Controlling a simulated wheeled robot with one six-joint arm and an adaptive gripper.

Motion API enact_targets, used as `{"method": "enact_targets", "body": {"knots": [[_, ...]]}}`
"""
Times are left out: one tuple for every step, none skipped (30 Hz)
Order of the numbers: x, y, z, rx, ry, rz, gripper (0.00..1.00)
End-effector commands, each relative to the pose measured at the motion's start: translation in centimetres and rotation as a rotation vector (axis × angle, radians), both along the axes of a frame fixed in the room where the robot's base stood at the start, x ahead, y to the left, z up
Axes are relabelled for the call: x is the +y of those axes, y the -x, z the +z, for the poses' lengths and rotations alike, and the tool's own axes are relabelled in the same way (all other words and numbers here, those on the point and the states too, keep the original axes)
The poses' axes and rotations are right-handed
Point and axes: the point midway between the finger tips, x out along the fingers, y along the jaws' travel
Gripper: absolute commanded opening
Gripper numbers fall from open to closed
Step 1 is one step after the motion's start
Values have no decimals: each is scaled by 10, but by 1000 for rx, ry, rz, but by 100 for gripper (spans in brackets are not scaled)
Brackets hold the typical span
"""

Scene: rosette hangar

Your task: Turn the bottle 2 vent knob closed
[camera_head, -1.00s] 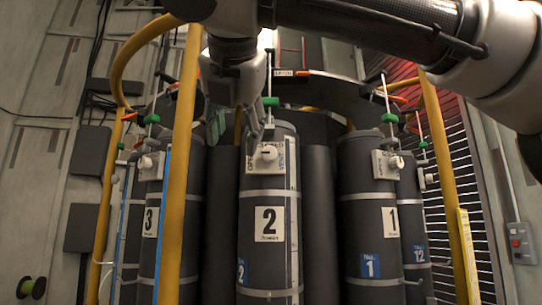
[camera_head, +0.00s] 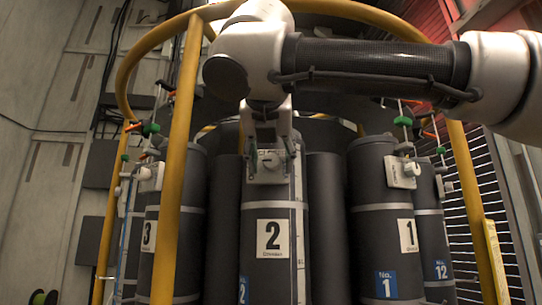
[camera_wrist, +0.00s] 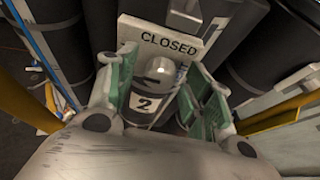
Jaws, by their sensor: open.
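Bottle 2 (camera_head: 270,205) is a dark upright cylinder in the middle of the head view, with a white "2" label. Its white vent knob (camera_head: 271,163) sits on a pale plate near the top. In the wrist view the rounded knob (camera_wrist: 160,72) stands in front of a plate reading "CLOSED" (camera_wrist: 172,40). A dark mark shows on the knob; its exact direction is hard to tell. My gripper (camera_head: 269,155) is open, with its green-padded fingers on either side of the knob. In the wrist view my gripper (camera_wrist: 162,80) has visible gaps beside the knob.
Bottle 3 (camera_head: 181,220) stands to the left and bottle 1 (camera_head: 378,210) to the right, each with a white knob. A yellow rail (camera_head: 179,160) runs upright before bottle 3 and curves around the cluster. A louvred wall (camera_head: 478,205) is at right.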

Motion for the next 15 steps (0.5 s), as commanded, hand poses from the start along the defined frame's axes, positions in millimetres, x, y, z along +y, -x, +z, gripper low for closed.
{"method": "enact_targets", "body": {"knots": [[0,0,0,0,0,0,51],[0,0,0,0,0,0,51],[0,0,0,0,0,0,51],[0,0,0,0,0,0,47],[0,0,0,0,0,0,42],[0,0,0,0,0,0,35],[0,0,0,0,0,0,29],[0,0,0,0,0,0,24],[0,0,0,0,0,0,16],[0,0,0,0,0,0,11],[0,0,0,0,0,0,6],[0,0,0,0,0,0,5],[0,0,0,0,-1,0,5],[0,0,0,0,-1,0,5],[0,0,0,0,-2,0,5]]}}
